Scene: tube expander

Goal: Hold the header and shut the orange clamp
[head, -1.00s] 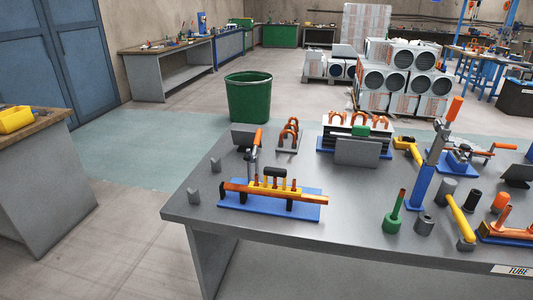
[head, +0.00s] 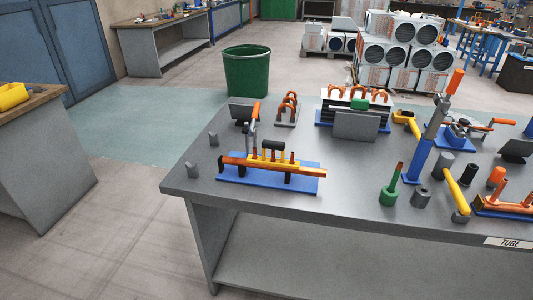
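A long orange and yellow header (head: 310,170) lies across black supports on a blue base plate (head: 270,181) at the table's front left. Several short upright stubs and a black knob (head: 272,145) stand along it. An upright grey clamp lever with an orange handle (head: 256,110) stands at the back left of this fixture and looks raised. Another lever with an orange grip (head: 455,82) rises from a blue post at the right, and a red-orange handled clamp (head: 487,123) lies on a blue base behind it. Neither of my grippers is in view.
The grey table (head: 330,215) also holds a rack with copper bends (head: 355,95), a grey plate (head: 356,126), a yellow-handled mallet (head: 457,190) and a green-based tool (head: 390,195). A green bin (head: 247,72) stands behind. The table's front middle is clear.

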